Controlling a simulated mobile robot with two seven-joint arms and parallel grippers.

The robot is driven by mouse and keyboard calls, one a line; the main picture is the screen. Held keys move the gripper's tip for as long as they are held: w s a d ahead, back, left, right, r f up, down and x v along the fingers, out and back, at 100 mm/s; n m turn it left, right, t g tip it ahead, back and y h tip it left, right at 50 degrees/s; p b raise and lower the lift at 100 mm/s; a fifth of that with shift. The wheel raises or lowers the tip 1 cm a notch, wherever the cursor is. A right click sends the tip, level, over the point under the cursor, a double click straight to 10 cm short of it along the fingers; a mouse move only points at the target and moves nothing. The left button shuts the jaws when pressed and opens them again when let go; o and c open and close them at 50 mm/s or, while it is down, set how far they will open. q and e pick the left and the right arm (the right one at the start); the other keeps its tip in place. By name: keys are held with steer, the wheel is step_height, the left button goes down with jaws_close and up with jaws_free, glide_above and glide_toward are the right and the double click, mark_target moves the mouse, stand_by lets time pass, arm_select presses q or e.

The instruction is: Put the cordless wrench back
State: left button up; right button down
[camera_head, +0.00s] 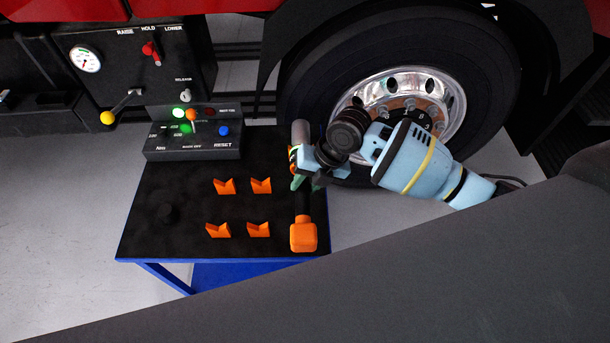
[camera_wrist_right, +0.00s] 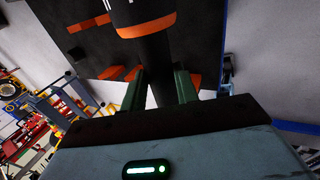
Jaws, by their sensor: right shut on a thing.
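The cordless wrench (camera_head: 303,234) has a dark handle, an orange base and a grey cylindrical head end. It is over the right part of the black-topped table (camera_head: 165,245), its orange base toward the table's front edge. I cannot tell whether it touches the top. My right gripper (camera_head: 303,181) is shut on its dark handle. The wrist view shows the green fingers of that gripper (camera_wrist_right: 160,88) on both sides of the dark handle, with an orange part of the wrench (camera_wrist_right: 146,26) beyond. My light blue wrist hides part of the wrench. My left gripper is not in view.
Several orange V-shaped holders (camera_head: 260,186) stand empty on the table, left of the wrench. A control box (camera_head: 195,145) sits at the back, below a gauge panel (camera_head: 135,60). A truck wheel (camera_head: 400,100) is behind my right arm.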

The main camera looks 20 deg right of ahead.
steer(key=shift+f+b, duration=0.75)
steer(key=shift+f, duration=0.95)
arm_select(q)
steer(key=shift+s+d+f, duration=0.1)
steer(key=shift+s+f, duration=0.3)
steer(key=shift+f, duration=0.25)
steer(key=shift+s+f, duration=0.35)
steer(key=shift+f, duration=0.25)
arm_select(e)
steer(key=shift+w+f, duration=0.1)
steer(key=shift+f, duration=0.2)
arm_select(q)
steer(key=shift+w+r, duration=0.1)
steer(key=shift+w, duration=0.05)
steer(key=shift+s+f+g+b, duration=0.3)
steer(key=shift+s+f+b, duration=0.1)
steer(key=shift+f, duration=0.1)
arm_select(e)
steer(key=shift+f, duration=0.65)
steer(key=c, duration=1.2)
jaws_free()
steer(key=shift+o, duration=1.2)
steer(key=shift+s+f, duration=0.2)
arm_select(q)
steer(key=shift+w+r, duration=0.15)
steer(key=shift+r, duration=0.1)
arm_select(e)
steer(key=v, duration=0.8)
